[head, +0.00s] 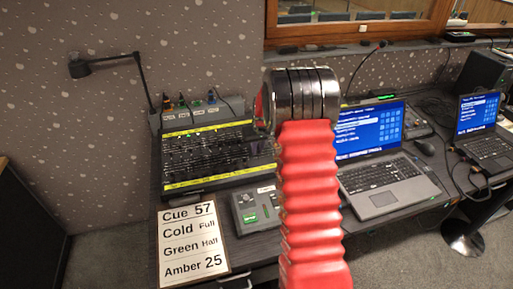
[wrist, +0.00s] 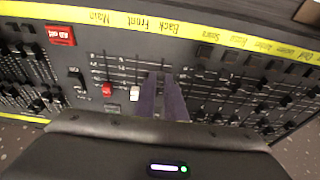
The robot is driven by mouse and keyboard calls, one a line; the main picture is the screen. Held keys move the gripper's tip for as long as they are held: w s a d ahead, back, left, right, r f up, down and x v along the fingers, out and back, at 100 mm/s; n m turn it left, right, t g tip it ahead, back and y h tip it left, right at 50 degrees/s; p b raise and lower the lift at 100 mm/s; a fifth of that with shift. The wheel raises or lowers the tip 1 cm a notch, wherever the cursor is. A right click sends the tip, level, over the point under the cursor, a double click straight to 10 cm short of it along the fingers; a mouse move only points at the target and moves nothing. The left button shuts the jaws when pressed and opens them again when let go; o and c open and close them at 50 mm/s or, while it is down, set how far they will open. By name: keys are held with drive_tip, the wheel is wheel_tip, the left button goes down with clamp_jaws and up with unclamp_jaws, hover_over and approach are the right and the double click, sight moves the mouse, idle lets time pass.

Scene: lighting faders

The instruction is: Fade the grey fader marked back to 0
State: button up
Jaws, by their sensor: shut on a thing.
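The lighting desk (head: 195,184) stands at the left of the table in the head view, with yellow label strips. In the wrist view, the label strip (wrist: 200,38) reads Front and Back among other words. My gripper (wrist: 168,78) has its two dark purple fingers close together below the Back label, pointing into the fader slots. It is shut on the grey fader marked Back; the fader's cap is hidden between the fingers. A white fader cap (wrist: 134,93) and a red fader cap (wrist: 107,90) stand just left of the fingers.
A red button (wrist: 60,35) and more faders lie left of the fingers; several black faders lie to the right. A cue card (head: 193,240), a small grey box (head: 257,208) and a laptop (head: 385,178) are around the desk. A lamp (head: 105,65) stands behind.

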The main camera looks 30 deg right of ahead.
drive_tip(key=shift+s+a+f, duration=0.1)
drive_tip(key=shift+s+a, duration=0.15)
drive_tip(key=shift+s, duration=0.8)
drive_tip(key=o, duration=0.5)
drive_tip(key=shift+c, duration=0.2)
drive_tip(key=shift+r, duration=1.25)
drive_tip(key=shift+r, duration=0.1)
drive_tip(key=v, duration=1.3)
drive_tip(key=shift+r, duration=0.25)
